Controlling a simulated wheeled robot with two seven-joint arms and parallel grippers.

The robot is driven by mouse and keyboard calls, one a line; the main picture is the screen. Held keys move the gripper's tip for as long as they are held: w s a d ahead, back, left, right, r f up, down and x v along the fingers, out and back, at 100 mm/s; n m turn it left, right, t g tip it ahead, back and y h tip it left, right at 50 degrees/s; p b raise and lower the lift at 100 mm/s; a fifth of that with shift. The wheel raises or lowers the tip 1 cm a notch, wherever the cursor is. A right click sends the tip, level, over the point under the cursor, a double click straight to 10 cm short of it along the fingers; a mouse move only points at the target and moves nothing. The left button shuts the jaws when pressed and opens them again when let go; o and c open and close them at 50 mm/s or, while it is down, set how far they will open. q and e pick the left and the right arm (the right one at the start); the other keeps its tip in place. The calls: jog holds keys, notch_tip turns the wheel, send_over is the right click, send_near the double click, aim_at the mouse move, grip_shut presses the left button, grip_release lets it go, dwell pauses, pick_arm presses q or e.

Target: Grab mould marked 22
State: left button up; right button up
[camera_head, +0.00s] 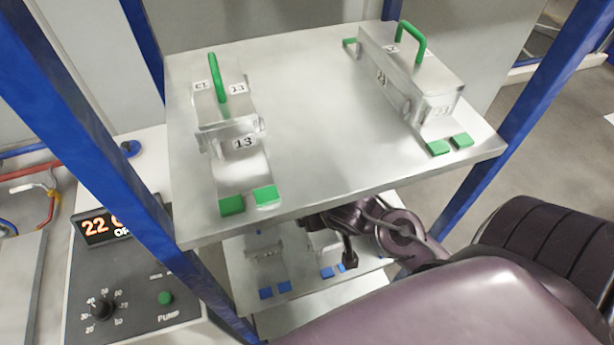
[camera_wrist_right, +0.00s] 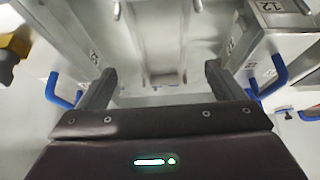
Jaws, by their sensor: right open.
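My right gripper (camera_wrist_right: 160,86) is open, with nothing between its fingers. In the head view its dark arm reaches under the top shelf, which partly hides it. In the right wrist view, a metal mould with a blue handle (camera_wrist_right: 66,92) is at left and another with blue handles (camera_wrist_right: 272,78) is at right, both outside the fingers. Their small labels are hard to read; the right one looks like 12 or 22. A grey metal part (camera_wrist_right: 162,45) lies ahead between the fingers. In the head view the lower-shelf moulds (camera_head: 265,262) are mostly hidden. My left gripper is not in view.
The top shelf (camera_head: 300,130) carries a green-handled mould marked 13 (camera_head: 238,152) and another apparently marked 23 (camera_head: 410,75). Blue posts (camera_head: 85,120) frame the rack. A control box (camera_head: 125,270) with a lit display stands at left. The shelf plate overhangs my right arm.

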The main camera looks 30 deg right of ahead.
jog(key=x, duration=0.3)
jog(key=shift+w+f+p, duration=0.3)
jog(key=shift+p, duration=0.1)
jog(key=x, duration=0.2)
jog(key=shift+w+d+f, duration=0.1)
jog(key=shift+w+f, duration=0.2)
jog(key=shift+w, duration=0.05)
jog(key=shift+w+f, duration=0.25)
jog(key=shift+f, duration=0.15)
jog(key=c, duration=1.4)
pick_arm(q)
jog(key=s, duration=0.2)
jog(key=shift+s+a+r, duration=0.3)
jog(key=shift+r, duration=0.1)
pick_arm(e)
jog(key=shift+r, duration=0.15)
jog(key=shift+c, duration=1)
